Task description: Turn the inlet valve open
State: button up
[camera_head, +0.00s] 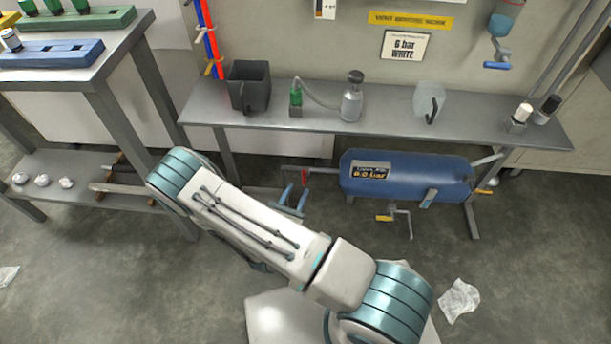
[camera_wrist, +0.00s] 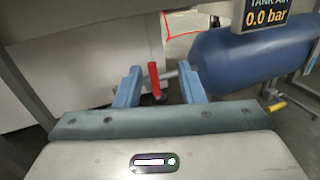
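The inlet valve shows as a red lever (camera_head: 304,177) on the thin pipe at the left end of the blue tank (camera_head: 405,178). In the wrist view the red lever (camera_wrist: 154,79) stands nearly upright, across the grey pipe. My gripper (camera_head: 294,198) is low beside the valve, left of the tank. In the wrist view my gripper (camera_wrist: 161,88) is open, its blue fingers on either side of the lever with gaps visible. Whether the lever lies at fingertip depth I cannot tell. The tank's display (camera_wrist: 268,14) reads 0.0 bar.
A yellow-handled valve (camera_head: 384,218) hangs under the tank. The grey bench (camera_head: 390,124) above carries a dark bin (camera_head: 249,86), a bottle (camera_head: 352,98) and a clear jug (camera_head: 428,102). A crumpled sheet (camera_head: 460,300) lies on the floor at right.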

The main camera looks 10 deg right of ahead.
aim_at(303, 174)
jog(key=shift+n+t+y, duration=0.4)
jog(key=shift+n+y, duration=0.4)
jog(key=w+d+f+b, duration=0.1)
jog(key=w+d, duration=0.1)
jog(key=w, duration=0.2)
jog(key=w+d+f+b, duration=0.1)
jog(key=w+b, duration=0.1)
jog(key=w, duration=0.1)
jog(key=w+d+f+b, duration=0.1)
jog(key=w+d, duration=0.1)
jog(key=w, duration=0.2)
jog(key=shift+w+d+f+b, duration=0.15)
jog(key=shift+w+d+b, duration=0.15)
jog(key=shift+w+d, duration=0.05)
grip_shut()
